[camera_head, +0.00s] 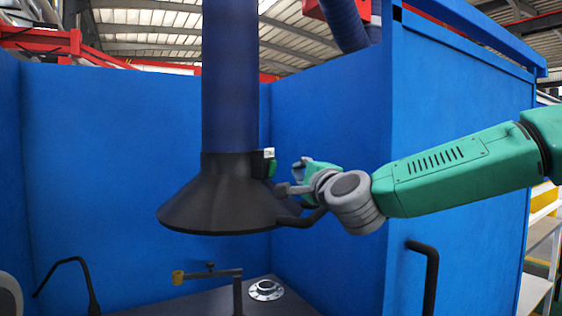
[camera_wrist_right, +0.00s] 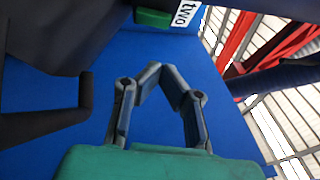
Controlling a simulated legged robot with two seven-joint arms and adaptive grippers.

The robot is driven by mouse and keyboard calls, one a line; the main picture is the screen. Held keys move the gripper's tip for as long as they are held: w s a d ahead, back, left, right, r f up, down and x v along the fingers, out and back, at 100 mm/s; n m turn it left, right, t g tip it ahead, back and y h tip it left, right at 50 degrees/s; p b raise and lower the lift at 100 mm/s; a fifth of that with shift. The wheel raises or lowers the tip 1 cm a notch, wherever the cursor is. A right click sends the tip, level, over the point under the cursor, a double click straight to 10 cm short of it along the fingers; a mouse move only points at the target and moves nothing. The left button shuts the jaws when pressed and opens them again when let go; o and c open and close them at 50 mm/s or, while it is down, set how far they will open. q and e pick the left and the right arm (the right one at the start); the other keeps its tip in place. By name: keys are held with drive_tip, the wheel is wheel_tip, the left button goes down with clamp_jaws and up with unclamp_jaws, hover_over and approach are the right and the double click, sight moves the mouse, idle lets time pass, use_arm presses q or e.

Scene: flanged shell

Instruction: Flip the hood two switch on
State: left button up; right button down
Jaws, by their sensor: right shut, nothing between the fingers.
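The black hood (camera_head: 225,195) hangs from a dark blue duct in the middle of the head view. A small green switch box (camera_head: 271,168) with a white label (camera_head: 269,153) is on the right side of its collar. My right gripper (camera_head: 283,189) is shut and empty, just right of the hood and a little below the switch box. Its fingertips (camera_wrist_right: 160,70) meet in the wrist view, apart from the box. The switch's position is too small to tell. My left gripper is out of view.
A black bar handle (camera_head: 303,217) sticks out from the hood's lower right, close below my right gripper. Blue walls (camera_head: 325,130) enclose the booth.

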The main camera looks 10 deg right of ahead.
sight(273, 169)
drive_tip(key=shift+w+a+r+p, duration=0.15)
drive_tip(key=shift+w+a+p, duration=0.1)
drive_tip(key=shift+w+a, duration=0.4)
drive_tip(key=shift+w+a+r+p, duration=0.15)
drive_tip(key=shift+w+a+p, duration=0.2)
drive_tip(key=shift+w, duration=0.45)
drive_tip(key=shift+w+a+r+p, duration=0.2)
drive_tip(key=shift+w+a, duration=0.35)
drive_tip(key=shift+w, duration=0.2)
drive_tip(key=shift+f, duration=0.1)
drive_tip(key=shift+a+r+g+p, duration=0.2)
drive_tip(key=shift+a+g+p, duration=0.1)
drive_tip(key=shift+p, duration=0.55)
drive_tip(key=shift+w, duration=0.1)
drive_tip(key=shift+d, duration=0.1)
